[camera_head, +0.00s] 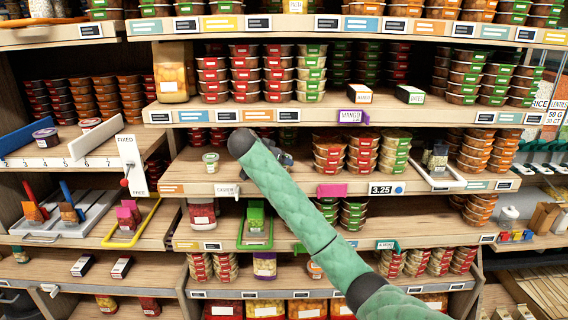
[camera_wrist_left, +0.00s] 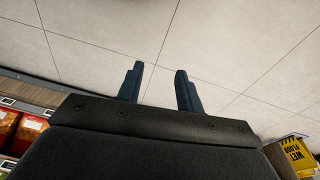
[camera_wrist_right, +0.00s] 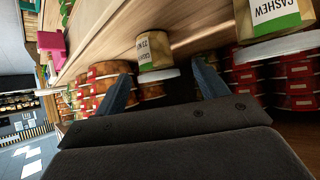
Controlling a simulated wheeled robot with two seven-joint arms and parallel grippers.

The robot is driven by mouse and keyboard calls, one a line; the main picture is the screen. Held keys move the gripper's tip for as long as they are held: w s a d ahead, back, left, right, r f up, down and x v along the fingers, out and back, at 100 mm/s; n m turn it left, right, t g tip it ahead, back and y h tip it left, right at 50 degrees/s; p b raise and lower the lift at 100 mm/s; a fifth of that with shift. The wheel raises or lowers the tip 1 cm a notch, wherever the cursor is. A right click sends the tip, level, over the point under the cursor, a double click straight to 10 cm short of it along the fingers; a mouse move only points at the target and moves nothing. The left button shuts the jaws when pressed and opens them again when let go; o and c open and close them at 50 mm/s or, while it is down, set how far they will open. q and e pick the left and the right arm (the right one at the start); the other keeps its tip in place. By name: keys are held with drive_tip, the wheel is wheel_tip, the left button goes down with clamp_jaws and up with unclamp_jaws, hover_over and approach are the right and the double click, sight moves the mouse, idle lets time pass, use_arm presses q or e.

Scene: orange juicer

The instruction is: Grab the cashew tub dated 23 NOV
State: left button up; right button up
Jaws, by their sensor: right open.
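A small cashew tub with a pale lid and a green and white label stands between the spread fingers of my right gripper (camera_wrist_right: 162,70) in the right wrist view. On this tub (camera_wrist_right: 152,46) I make out NOV, but the day digits are too small to read surely. A second cashew tub (camera_wrist_right: 275,18) is nearer at the top right, its date out of view. In the head view one small tub (camera_head: 211,161) stands on the middle shelf, left of my right gripper (camera_head: 284,158), which is mostly hidden behind my arm. My left gripper (camera_wrist_left: 160,70) is open and empty above floor tiles.
A cashew price tag (camera_head: 227,189) hangs on the middle shelf edge. Stacked red-lidded tubs (camera_head: 328,155) stand right of my right gripper. Another shelf full of tub stacks (camera_head: 245,72) is above. A yellow wet floor sign (camera_wrist_left: 297,155) is at the left wrist view's lower right.

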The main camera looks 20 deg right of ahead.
drive_tip(key=p+x, duration=0.1)
drive_tip(key=x, duration=0.2)
drive_tip(key=shift+s+d+r+p, duration=0.1)
drive_tip(key=shift+d+r+p, duration=0.05)
drive_tip(key=shift+d+p, duration=0.2)
use_arm(q)
wheel_tip(320, 180, down, 8)
drive_tip(key=s+a, duration=0.1)
drive_tip(key=s, duration=0.1)
drive_tip(key=shift+a+r, duration=0.2)
drive_tip(key=shift+a, duration=0.05)
use_arm(e)
drive_tip(key=shift+w+d+f, duration=0.2)
drive_tip(key=shift+w+f, duration=0.05)
drive_tip(key=shift+f, duration=0.15)
drive_tip(key=c, duration=0.9)
use_arm(q)
drive_tip(key=shift+f, duration=0.1)
use_arm(e)
drive_tip(key=shift+r, duration=0.15)
